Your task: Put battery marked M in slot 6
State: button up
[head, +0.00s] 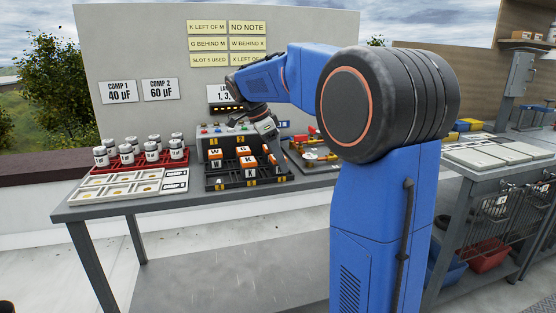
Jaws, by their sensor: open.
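A dark battery rack (222,186) with small yellow tags on its front stands on the grey table. Several orange and black batteries with white letter labels stand in it. One label in the back row looks like G (243,151), and one at the left looks like W (214,153). I cannot make out a label M. My gripper (271,145) is open, pointing down above the right part of the rack. An orange battery (273,159) shows just below it, its letter unreadable. The slot numbers are too small to read, so I cannot tell which is slot 6.
Several white-topped jars (127,155) stand in a red tray at the left, behind a white compartment tray (120,189). A grey box with coloured buttons (213,143) stands behind the rack. A board with small parts (318,154) lies to its right. Yellow notes (207,43) hang on the wall.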

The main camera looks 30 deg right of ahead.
jog(key=v, duration=1.2)
jog(key=shift+a, duration=0.1)
jog(key=s+a+f+n+t+y, duration=0.1)
jog(key=s+a+f+n+t, duration=0.1)
jog(key=s+f+n, duration=0.5)
jog(key=s+a+f+n+t+y, duration=0.1)
jog(key=s+a+f+n, duration=0.4)
jog(key=s+f, duration=0.5)
jog(key=s+a+f+n+t+y, duration=0.2)
jog(key=s+f+n, duration=0.7)
jog(key=s, duration=0.5)
jog(key=shift+s+a+f+t, duration=0.2)
jog(key=shift+a+t, duration=0.3)
jog(key=shift+a, duration=0.65)
